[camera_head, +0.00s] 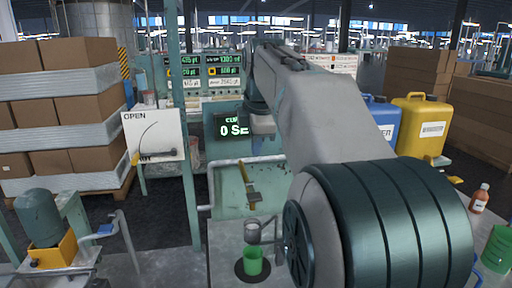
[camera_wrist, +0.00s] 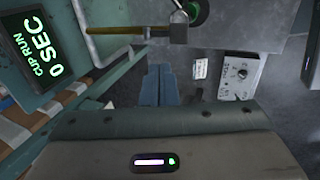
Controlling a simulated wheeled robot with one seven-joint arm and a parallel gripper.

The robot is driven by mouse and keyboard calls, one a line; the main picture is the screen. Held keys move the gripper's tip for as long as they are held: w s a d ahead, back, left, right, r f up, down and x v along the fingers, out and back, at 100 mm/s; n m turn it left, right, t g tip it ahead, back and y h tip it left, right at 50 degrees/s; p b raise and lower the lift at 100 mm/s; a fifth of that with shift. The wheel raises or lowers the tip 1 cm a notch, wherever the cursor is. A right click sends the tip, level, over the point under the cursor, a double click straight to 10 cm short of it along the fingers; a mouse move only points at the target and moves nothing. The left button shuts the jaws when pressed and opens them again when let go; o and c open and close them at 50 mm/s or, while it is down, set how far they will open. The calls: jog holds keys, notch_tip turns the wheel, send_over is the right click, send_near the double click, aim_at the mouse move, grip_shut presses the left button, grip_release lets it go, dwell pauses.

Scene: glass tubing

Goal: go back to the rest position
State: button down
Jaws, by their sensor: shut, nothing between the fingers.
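My arm rises from the lower right of the head view and bends down near the centre, in front of the panels. My gripper shows in the wrist view (camera_wrist: 160,72) as two blue-grey fingers side by side, closed together with nothing held. It points down over the grey floor or bench area. In the head view the fingers are hard to make out against the arm and the background. A display reading "CUP RUN 0 SEC" (camera_head: 234,126) is close to the gripper's left; it also shows in the wrist view (camera_wrist: 40,50).
A green cup (camera_head: 252,263) stands on a dark round base below a small grey cup (camera_head: 252,232). A yellow-handled valve (camera_head: 246,178) and pale pipe are near. Blue (camera_head: 382,125) and yellow (camera_head: 416,128) canisters stand right.

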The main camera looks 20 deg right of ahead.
dwell(0.3)
jog(key=s+a+f+m, duration=0.4)
jog(key=s+f+m, duration=0.1)
jog(key=s+f, duration=0.1)
jog(key=s+a+f+m, duration=0.3)
jog(key=s+f+m, duration=0.2)
jog(key=s+f, duration=0.2)
jog(key=s+a+f+m+g+y, duration=0.1)
jog(key=s+a+f+m, duration=0.3)
jog(key=s+f, duration=0.3)
notch_tip(320, 180, down, 3)
jog(key=shift+a+f+m, duration=0.2)
jog(key=shift+a+m, duration=0.15)
jog(key=shift+m, duration=0.45)
jog(key=shift+w, duration=0.1)
jog(key=w+d+r+n+g+p, duration=0.1)
jog(key=w+d+r+n+p, duration=0.3)
jog(key=w+r, duration=0.7)
jog(key=w+d+r+n+g+p, duration=0.2)
jog(key=w+d+r+n+p, duration=0.2)
jog(key=w+d+r+n, duration=0.4)
jog(key=w+r+n, duration=0.3)
jog(key=r, duration=0.2)
jog(key=shift+w+r+n, duration=0.15)
jog(key=shift+r+n, duration=0.1)
jog(key=shift+n, duration=0.05)
jog(key=shift+d, duration=0.1)
